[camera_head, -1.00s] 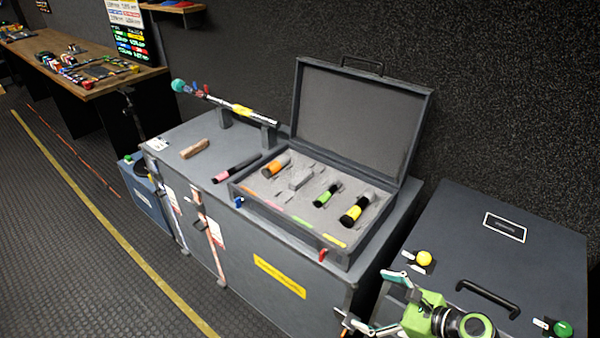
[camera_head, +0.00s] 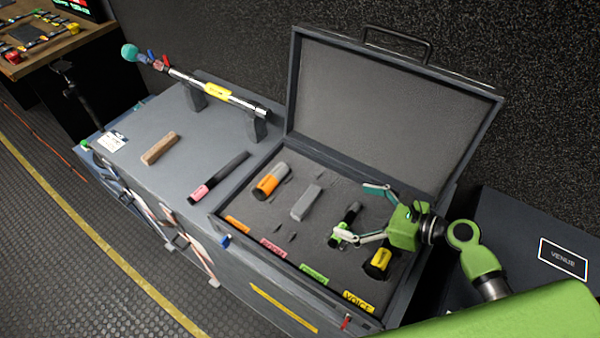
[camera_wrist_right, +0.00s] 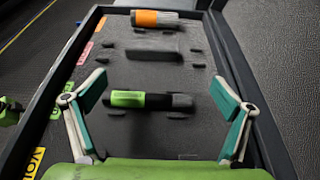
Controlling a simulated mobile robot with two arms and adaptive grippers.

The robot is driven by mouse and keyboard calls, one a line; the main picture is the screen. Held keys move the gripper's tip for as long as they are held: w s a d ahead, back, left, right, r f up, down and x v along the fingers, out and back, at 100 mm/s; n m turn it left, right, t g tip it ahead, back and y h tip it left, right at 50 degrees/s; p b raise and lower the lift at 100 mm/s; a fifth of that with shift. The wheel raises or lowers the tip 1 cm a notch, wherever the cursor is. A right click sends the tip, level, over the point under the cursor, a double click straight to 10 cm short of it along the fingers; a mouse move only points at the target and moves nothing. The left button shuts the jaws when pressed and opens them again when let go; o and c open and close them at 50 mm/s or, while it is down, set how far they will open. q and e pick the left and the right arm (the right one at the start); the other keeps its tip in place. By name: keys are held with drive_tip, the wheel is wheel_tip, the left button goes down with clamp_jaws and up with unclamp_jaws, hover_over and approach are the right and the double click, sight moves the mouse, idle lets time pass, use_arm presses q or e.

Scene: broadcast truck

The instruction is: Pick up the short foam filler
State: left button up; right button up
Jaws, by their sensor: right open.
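A short grey block (camera_head: 306,202), which looks like the foam filler, lies in the open case between the orange-banded and green-banded microphones. In the right wrist view a dark oblong shape (camera_wrist_right: 152,55) shows in that place; I cannot tell there whether it is the block or its slot. My right gripper (camera_head: 359,212) is open and empty over the case's right part, to the right of the block. In the wrist view its fingers (camera_wrist_right: 159,83) spread to either side of the green-banded microphone (camera_wrist_right: 140,99).
The case (camera_head: 233,236) has its lid (camera_head: 385,115) raised behind. The orange-banded (camera_head: 270,181) and yellow-banded (camera_head: 378,262) microphones lie in the foam.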

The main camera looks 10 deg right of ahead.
use_arm(q)
drive_tip(key=s+g+p, duration=0.1)
drive_tip(key=s, duration=0.8)
use_arm(e)
approach(310, 201)
drive_tip(key=x, duration=0.3)
drive_tip(key=shift+w+d+f, duration=0.15)
drive_tip(key=shift+w+f, duration=0.05)
drive_tip(key=x, duration=0.3)
drive_tip(key=shift+w+a+p, duration=0.2)
drive_tip(key=shift+a+p, duration=0.05)
drive_tip(key=shift+p, duration=0.1)
drive_tip(key=shift+x, duration=1.2)
drive_tip(key=shift+w+a+f, duration=0.3)
drive_tip(key=shift+a, duration=0.25)
drive_tip(key=c, duration=0.8)
use_arm(q)
drive_tip(key=shift+t, duration=0.3)
drive_tip(key=shift+w+a+r, duration=0.1)
drive_tip(key=shift+w+r, duration=0.25)
drive_tip(key=shift+w, duration=0.4)
drive_tip(key=shift+w+r, duration=0.4)
drive_tip(key=shift+w, duration=0.35)
drive_tip(key=shift+w+a+r, duration=0.1)
drive_tip(key=shift+w+r, duration=0.25)
drive_tip(key=shift+w, duration=0.4)
